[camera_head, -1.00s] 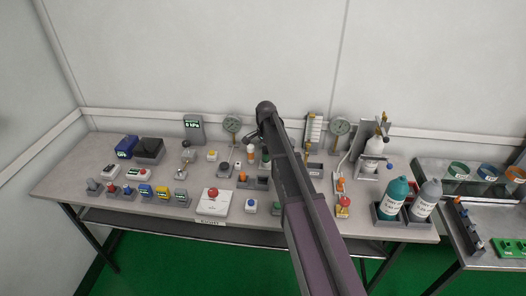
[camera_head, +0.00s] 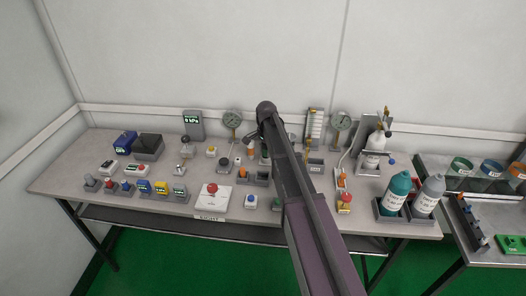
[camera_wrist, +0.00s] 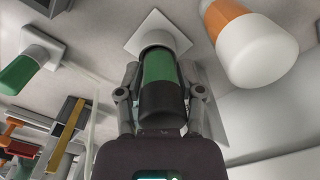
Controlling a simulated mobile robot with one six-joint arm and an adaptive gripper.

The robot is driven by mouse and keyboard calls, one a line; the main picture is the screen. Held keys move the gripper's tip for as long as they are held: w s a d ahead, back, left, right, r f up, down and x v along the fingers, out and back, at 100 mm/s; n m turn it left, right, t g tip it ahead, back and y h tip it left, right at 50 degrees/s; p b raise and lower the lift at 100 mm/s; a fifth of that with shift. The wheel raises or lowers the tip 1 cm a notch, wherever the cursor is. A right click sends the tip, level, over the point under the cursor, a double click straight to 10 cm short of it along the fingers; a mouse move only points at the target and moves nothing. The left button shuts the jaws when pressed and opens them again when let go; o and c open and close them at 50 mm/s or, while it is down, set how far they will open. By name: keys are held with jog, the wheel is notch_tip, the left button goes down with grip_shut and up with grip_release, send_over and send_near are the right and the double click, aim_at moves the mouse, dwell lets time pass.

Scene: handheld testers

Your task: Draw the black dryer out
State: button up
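In the wrist view, a cylinder with a green body and a black end (camera_wrist: 162,100) stands out from a pale square base (camera_wrist: 157,32), black end toward me. It is the only dryer-like thing with black on it that I can make out. My gripper (camera_wrist: 160,75) has one finger on each side of it, close against its sides; whether both fingers press on it I cannot tell. In the head view my arm covers most of this spot and hides the fingertips.
An orange and white cylinder (camera_wrist: 250,45) stands close at right in the wrist view, and a green-tipped part (camera_wrist: 20,72) at left. The table (camera_head: 75,178) is crowded with small testers. Teal (camera_head: 397,190) and grey (camera_head: 430,194) bottles stand at right.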

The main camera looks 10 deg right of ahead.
grip_shut()
jog(key=shift+c, duration=0.5)
grip_release()
grip_shut()
jog(key=shift+r, duration=0.15)
jog(key=shift+s+r+p, duration=0.1)
jog(key=shift+r+p, duration=0.45)
jog(key=shift+p, duration=0.15)
jog(key=shift+r+p, duration=2.25)
